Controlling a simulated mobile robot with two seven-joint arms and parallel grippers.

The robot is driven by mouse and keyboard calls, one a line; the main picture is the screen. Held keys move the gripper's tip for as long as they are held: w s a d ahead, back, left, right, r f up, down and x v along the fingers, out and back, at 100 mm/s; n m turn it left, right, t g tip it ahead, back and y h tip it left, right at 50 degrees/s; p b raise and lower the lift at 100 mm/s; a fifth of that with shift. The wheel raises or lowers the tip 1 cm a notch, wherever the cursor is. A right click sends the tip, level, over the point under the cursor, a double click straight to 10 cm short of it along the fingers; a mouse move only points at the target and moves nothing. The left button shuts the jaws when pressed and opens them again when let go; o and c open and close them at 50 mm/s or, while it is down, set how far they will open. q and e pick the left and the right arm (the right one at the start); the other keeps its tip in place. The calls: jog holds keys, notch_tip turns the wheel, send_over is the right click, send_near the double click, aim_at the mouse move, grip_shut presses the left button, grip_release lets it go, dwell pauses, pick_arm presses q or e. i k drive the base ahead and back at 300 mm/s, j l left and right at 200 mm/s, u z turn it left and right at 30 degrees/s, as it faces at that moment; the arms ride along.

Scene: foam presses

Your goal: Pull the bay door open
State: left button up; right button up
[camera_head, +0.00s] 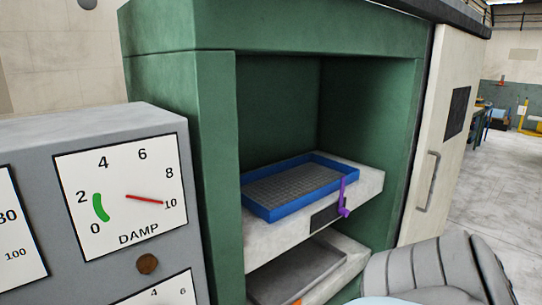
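The off-white door panel (425,137) stands at the right side of the green press housing (215,150). It carries a dark rectangular plate (457,111) and a grey vertical bar handle (432,182). The front opening left of the panel is uncovered, and the inside of the bay (280,110) shows. Neither of my grippers is in view. A grey ribbed arm part (430,268), apparently mine, fills the lower right below the handle, and nothing touches the handle.
In the bay, a blue-rimmed tray (262,212) sits on a pale shelf (285,228) with a purple lever (344,197). A grey lower tray (300,270) is below. A grey gauge console (60,135) stands at left. Open floor (490,190) lies at right.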

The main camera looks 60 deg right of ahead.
aim_at(457, 59)
jog(key=l+z, duration=0.1)
jog(key=z, duration=3.1)
jog(key=i+u, duration=0.15)
jog(key=i, duration=0.25)
jog(key=i+l+u, duration=0.2)
jog(key=i, duration=0.25)
jog(key=i+l+u, duration=0.15)
jog(key=i, duration=0.25)
